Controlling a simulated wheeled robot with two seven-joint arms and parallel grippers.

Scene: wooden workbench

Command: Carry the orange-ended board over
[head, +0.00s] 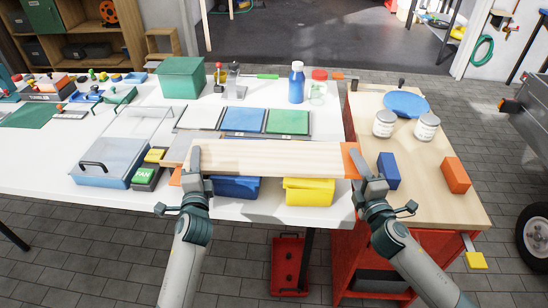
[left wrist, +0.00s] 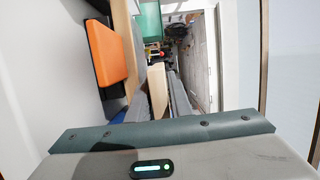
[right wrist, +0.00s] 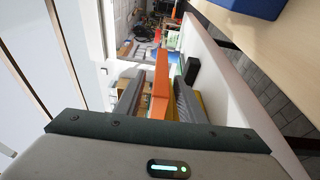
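The long pale wooden board (head: 275,158) lies level across the front of the white table, above the bins, its right end orange (head: 350,160). My left gripper (head: 194,160) is at its left end; in the left wrist view the board (left wrist: 157,90) sits between the two fingers. My right gripper (head: 361,168) is at the orange end; in the right wrist view that end (right wrist: 160,88) stands between the fingers. Both grippers look shut on the board. An orange piece (head: 175,177) shows beside my left gripper; its link to the board is unclear.
Below the board are a blue bin (head: 236,188) and a yellow bin (head: 310,192). To the right, the wooden bench (head: 440,190) holds a blue block (head: 388,171), an orange block (head: 455,175), two jars and a blue plate (head: 406,103). A clear case (head: 100,170) stands left.

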